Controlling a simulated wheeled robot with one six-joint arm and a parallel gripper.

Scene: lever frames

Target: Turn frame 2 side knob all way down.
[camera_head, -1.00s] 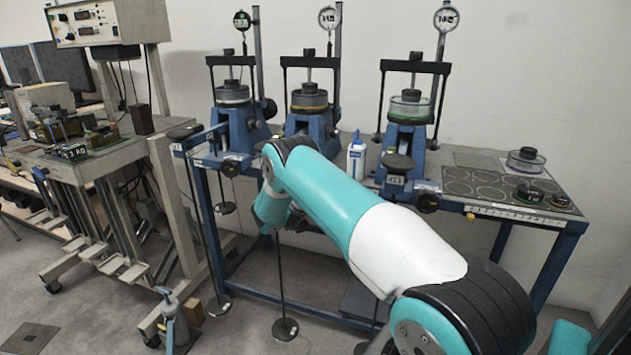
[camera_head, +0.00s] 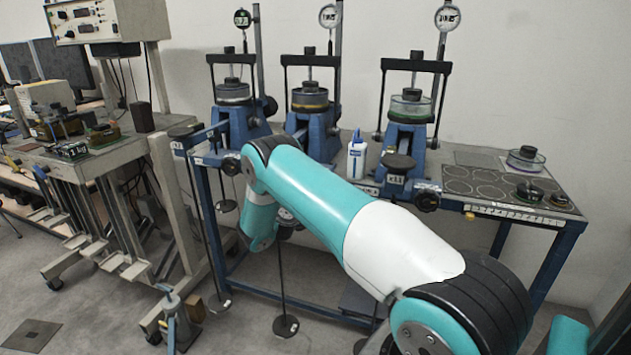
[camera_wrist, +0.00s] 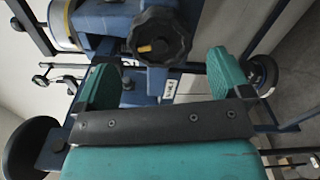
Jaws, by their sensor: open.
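The middle lever frame (camera_head: 318,140) is blue, with a yellow-ringed cell (camera_head: 309,100) and a black crossbar. I take it as frame 2. In the wrist view a black lobed knob (camera_wrist: 160,37) with a yellow mark sits on a blue body, beside a yellow-edged cylinder (camera_wrist: 63,28). My gripper (camera_wrist: 163,64) is open, its two teal fingers spread wide. The knob lies just beyond and between the fingertips, and nothing is held. In the head view my arm hides the gripper.
Similar lever frames stand at left (camera_head: 240,125) and right (camera_head: 405,130). A white bottle (camera_head: 357,158) stands between the middle and right frames. Hanging weight rods (camera_head: 286,325) are below the bench. The bench's right end (camera_head: 485,185) holds small ringed pieces.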

